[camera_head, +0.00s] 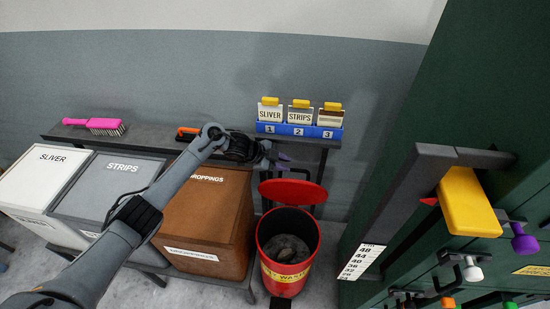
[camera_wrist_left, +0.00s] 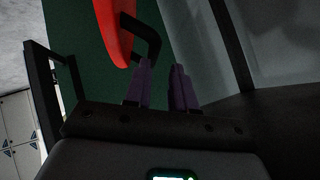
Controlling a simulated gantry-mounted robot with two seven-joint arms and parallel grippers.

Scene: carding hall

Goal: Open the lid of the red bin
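The red bin (camera_head: 289,273) stands on the floor at the centre, with a yellow band reading "WASTE". Its red lid (camera_head: 293,192) is raised at the back of the rim, and the bin's mouth is open, showing grey fluffy waste (camera_head: 286,249) inside. My left gripper (camera_head: 281,161) is just above and behind the lid's left part. In the left wrist view, its purple fingers (camera_wrist_left: 164,76) are apart with nothing clear between them. The lid (camera_wrist_left: 113,32) and its dark handle (camera_wrist_left: 154,42) are just ahead of the fingertips; whether they touch is unclear. My right gripper is out of view.
Bins marked SLIVER (camera_head: 44,184), STRIPS (camera_head: 107,193) and DROPPINGS (camera_head: 207,210) stand left. A shelf (camera_head: 150,139) behind holds a pink brush (camera_head: 94,124) and a blue card rack (camera_head: 300,130). A green machine (camera_head: 420,110) with a yellow part (camera_head: 467,203) stands right.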

